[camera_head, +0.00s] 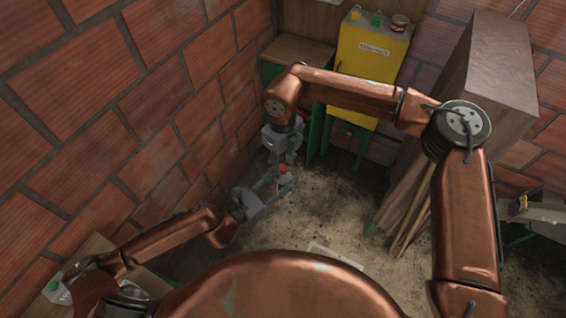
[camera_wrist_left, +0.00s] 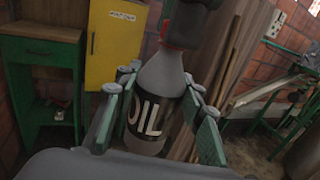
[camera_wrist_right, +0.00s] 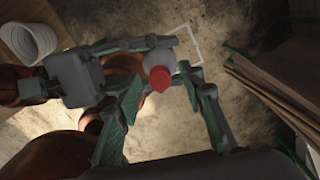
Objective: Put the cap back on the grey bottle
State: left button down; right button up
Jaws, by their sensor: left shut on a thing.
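The grey bottle (camera_wrist_left: 160,75), with a dark OIL label, stands upright between the green-padded fingers of my left gripper (camera_wrist_left: 160,110), which is shut on its body. My right gripper (camera_wrist_right: 168,85) is above the bottle, fingers spread either side of the cap with gaps. In the head view the grippers hide most of the bottle.
A yellow cabinet (camera_head: 365,58) and a green-framed wooden table (camera_head: 300,50) stand at the back. A tall wooden cabinet (camera_head: 500,70) with leaning boards (camera_head: 405,200) is on the right. A brick wall (camera_head: 100,100) bounds the left. The floor (camera_head: 330,205) between is mostly open.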

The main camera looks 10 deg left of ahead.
jog(key=shift+r, duration=2.25)
jog(key=shift+r, duration=0.1)
jog(key=shift+c, duration=0.4)
jog(key=shift+r+n, duration=0.5)
jog(key=shift+n, duration=0.6)
notch_tip(320, 180, up, 2)
jog(key=n, duration=0.4)
jog(key=shift+r+n, duration=0.15)
jog(key=shift+n, duration=0.25)
jog(key=shift+f, duration=4)
